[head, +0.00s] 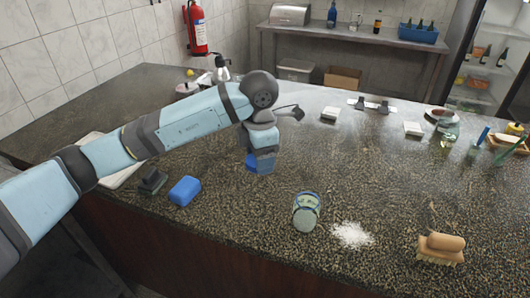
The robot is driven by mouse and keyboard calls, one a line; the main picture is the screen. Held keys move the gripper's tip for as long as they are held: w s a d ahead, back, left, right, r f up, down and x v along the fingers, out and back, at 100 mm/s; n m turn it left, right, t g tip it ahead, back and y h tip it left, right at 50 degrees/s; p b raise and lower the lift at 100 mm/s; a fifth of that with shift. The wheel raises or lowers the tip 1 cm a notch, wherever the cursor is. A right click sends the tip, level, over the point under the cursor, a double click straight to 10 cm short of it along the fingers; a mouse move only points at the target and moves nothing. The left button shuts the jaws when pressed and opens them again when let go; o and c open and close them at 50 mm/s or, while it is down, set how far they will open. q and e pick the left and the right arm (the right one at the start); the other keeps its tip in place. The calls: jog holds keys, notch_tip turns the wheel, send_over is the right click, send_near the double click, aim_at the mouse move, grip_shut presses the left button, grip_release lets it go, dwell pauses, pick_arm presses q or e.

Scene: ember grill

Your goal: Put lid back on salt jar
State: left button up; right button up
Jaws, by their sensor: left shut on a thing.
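The salt jar (306,213) is a round container with a blue-green and yellowish band, on the dark speckled counter (235,235) near its front edge. It seems to have no lid on it, and I cannot tell for sure if it stands upright. My left gripper (260,168) points down over the counter, behind and to the left of the jar. It is shut on a bright blue thing (250,161), probably the lid, mostly hidden by the hand. My right gripper is not in view.
White spilled salt (352,234) lies right of the jar. A wooden brush (441,248) is at the front right. A blue sponge (185,190) and a dark block (152,180) lie to the left. Several small items stand at the far right. The counter between gripper and jar is clear.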

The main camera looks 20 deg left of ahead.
pick_arm(q)
jog(key=m, duration=0.2)
jog(key=a+f+m, duration=0.1)
jog(key=m, duration=0.2)
jog(key=f+m, duration=0.1)
jog(key=m, duration=0.1)
jog(key=shift+w+a+m, duration=0.15)
jog(key=shift+a+m, duration=0.15)
jog(key=shift+a, duration=0.1)
jog(key=a+f+m, duration=0.4)
jog(key=m, duration=1.4)
jog(key=shift+w+a+f, duration=0.15)
jog(key=shift+a+f, duration=0.05)
jog(key=shift+f, duration=0.15)
